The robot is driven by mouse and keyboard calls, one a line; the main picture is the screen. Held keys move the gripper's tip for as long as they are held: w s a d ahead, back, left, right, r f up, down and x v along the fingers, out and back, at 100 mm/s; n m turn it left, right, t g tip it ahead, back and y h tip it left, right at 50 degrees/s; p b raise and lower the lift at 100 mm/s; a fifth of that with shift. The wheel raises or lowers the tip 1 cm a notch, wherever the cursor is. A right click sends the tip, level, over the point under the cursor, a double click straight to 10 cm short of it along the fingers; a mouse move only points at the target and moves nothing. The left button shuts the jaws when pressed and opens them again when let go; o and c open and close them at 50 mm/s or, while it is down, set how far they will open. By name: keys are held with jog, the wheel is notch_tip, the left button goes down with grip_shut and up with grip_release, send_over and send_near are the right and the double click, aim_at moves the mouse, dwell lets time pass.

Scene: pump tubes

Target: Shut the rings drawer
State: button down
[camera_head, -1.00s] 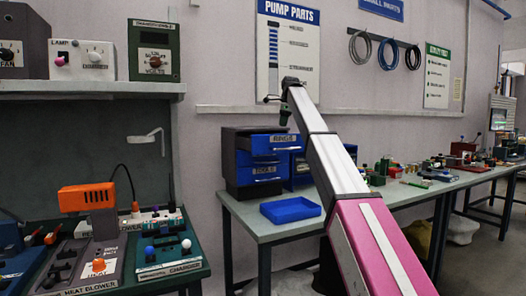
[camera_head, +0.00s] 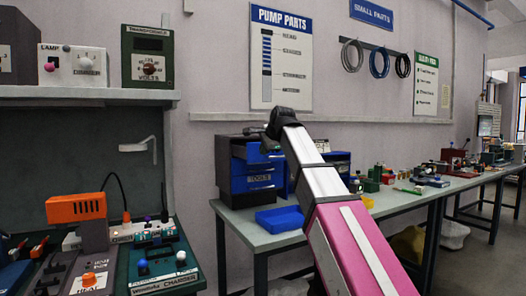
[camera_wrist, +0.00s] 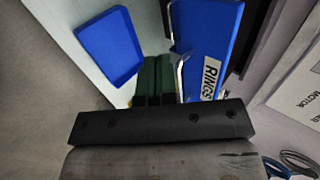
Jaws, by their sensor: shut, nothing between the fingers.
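The rings drawer (camera_head: 240,150) is the top blue drawer of a dark cabinet (camera_head: 228,180) on the bench. It appears to stand partly out above the lower drawer. In the wrist view its blue front (camera_wrist: 205,35) carries the "RINGS" label (camera_wrist: 211,80) and a pale handle. My gripper (camera_head: 266,146) is at the drawer's front and hides its label in the head view. In the wrist view the green fingers of my gripper (camera_wrist: 155,62) are together and empty, close beside the handle. I cannot tell whether they touch it.
A lower blue drawer (camera_head: 252,182) is in the same cabinet. A blue tray (camera_head: 280,219) lies on the bench in front and also shows in the wrist view (camera_wrist: 108,45). Small parts (camera_head: 375,178) crowd the bench to the right. An orange device (camera_head: 78,208) stands on the left bench.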

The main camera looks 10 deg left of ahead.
aim_at(236, 155)
jog(key=w+a+f, duration=0.5)
jog(key=w, duration=0.3)
jog(key=shift+a, duration=0.15)
jog(key=shift+f, duration=0.1)
jog(key=w+a, duration=0.3)
jog(key=w, duration=0.2)
jog(key=w+a, duration=0.4)
jog(key=w, duration=0.2)
jog(key=w+a, duration=0.4)
jog(key=w, duration=0.1)
jog(key=shift+w+a, duration=0.15)
jog(key=shift+w, duration=0.15)
jog(key=shift+w+a, duration=0.1)
